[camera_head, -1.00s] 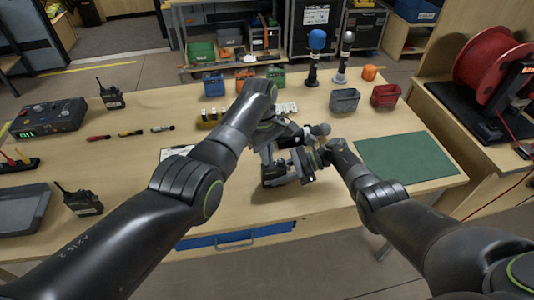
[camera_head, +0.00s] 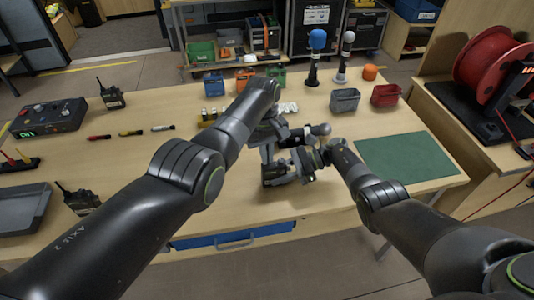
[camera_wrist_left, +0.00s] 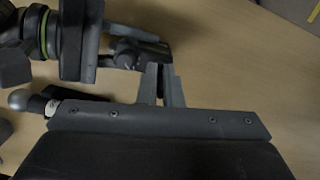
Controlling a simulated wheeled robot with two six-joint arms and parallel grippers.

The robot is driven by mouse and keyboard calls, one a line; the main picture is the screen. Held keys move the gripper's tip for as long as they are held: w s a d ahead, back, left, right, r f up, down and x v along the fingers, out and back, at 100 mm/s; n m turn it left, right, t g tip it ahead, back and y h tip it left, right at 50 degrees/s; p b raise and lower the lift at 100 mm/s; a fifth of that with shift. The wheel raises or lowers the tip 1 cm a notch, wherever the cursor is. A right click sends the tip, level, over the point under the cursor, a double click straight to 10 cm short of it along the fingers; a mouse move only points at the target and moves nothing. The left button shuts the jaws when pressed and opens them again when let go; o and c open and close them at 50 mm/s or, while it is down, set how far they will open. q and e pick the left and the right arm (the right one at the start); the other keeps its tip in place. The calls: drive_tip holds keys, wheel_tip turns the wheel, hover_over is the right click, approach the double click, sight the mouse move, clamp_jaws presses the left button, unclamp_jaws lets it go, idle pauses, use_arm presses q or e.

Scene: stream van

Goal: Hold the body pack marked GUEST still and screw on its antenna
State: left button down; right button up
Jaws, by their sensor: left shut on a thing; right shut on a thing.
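The body pack (camera_wrist_left: 142,52) is a small dark block with a rounded detail on it, seen ahead of my left fingers in the left wrist view. In the head view it shows as a dark shape (camera_head: 274,174) low over the table, partly hidden by the grippers. My right gripper (camera_head: 294,166) comes from the right and is shut on it. My left gripper (camera_wrist_left: 161,72) is shut on a thin dark piece that looks like the antenna (camera_wrist_left: 160,82), close to the pack. I cannot tell whether antenna and pack touch. The GUEST marking is not readable.
A microphone with a grey ball head (camera_head: 322,129) lies just behind the grippers. A green mat (camera_head: 405,160) is to the right. Radios, coloured markers and a grey tray (camera_head: 22,208) are at left.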

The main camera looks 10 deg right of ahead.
use_arm(q)
drive_tip(key=c, duration=1.7)
unclamp_jaws()
drive_tip(key=n, duration=0.4)
drive_tip(key=shift+h, duration=0.3)
drive_tip(key=shift+n, duration=0.8)
drive_tip(key=shift+n+t, duration=0.3)
drive_tip(key=shift+n, duration=1)
drive_tip(key=n, duration=0.4)
drive_tip(key=shift+h, duration=0.3)
